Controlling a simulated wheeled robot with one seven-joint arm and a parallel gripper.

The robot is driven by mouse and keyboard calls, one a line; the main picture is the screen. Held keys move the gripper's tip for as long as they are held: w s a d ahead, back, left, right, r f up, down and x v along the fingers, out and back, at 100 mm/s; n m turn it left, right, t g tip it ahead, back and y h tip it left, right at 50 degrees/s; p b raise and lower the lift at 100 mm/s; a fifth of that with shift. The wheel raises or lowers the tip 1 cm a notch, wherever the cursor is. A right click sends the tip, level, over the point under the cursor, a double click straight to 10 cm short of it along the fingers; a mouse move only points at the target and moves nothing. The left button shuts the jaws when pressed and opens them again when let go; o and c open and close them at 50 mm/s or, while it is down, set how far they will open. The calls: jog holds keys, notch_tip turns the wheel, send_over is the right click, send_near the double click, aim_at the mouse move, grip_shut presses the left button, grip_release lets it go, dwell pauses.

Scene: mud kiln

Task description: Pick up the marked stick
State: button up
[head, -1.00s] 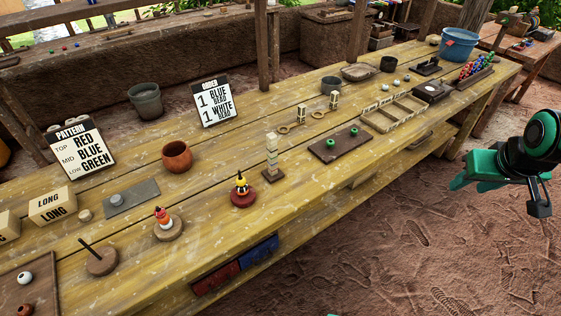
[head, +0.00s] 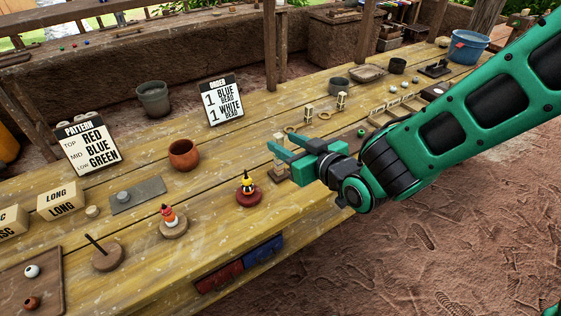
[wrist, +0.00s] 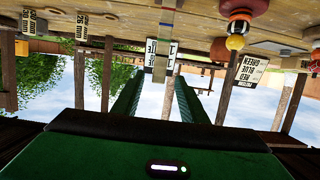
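A pale upright stick with banded markings (head: 279,168) stands on a small dark base on the bench, partly hidden behind my fingers in the head view. I take it for the marked stick. In the wrist view, which is upside down, a banded upright stick (wrist: 164,38) hangs from the top, roughly in line with the gap between my fingers. My gripper (head: 268,149) is open and empty, with its fingers at the stick in the head view. Whether they touch it cannot be told. In the wrist view my gripper (wrist: 160,82) shows two spread green fingers.
A bead stack on a red base (head: 247,190) stands left of my gripper, with another bead stack (head: 170,218) further left. Behind are the order sign (head: 222,100) and two tagged ring gauges (head: 307,115). A divided tray (head: 385,112) lies to the right, partly behind my arm.

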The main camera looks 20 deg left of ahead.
jog(key=x, duration=0.8)
jog(key=shift+w+f, duration=0.2)
jog(key=shift+f, duration=0.2)
jog(key=shift+d, duration=0.15)
grip_shut()
